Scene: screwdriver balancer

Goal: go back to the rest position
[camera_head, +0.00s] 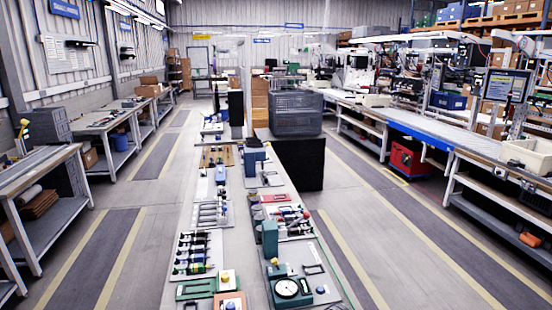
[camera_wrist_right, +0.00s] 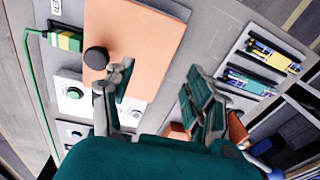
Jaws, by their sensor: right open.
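My right gripper (camera_wrist_right: 158,100) shows in the right wrist view with its two fingers spread apart. Nothing is between the fingertips. It is over a workbench surface, in front of a salmon-coloured plate (camera_wrist_right: 155,45) that has a dark round knob (camera_wrist_right: 97,59). Whether the left finger touches the plate or only overlaps it in the picture, I cannot tell. Neither gripper shows in the head view, and my left gripper is in neither view. The head view shows a long narrow bench (camera_head: 230,245) running away from me, with several tools and fixtures laid out on it.
A green device with a cable (camera_wrist_right: 66,40) and a tray of screwdriver-like tools (camera_wrist_right: 262,62) flank the right gripper. On the bench stand a round dial gauge (camera_head: 287,288) and a green block (camera_head: 270,238). Aisles with striped floor lie clear on both sides.

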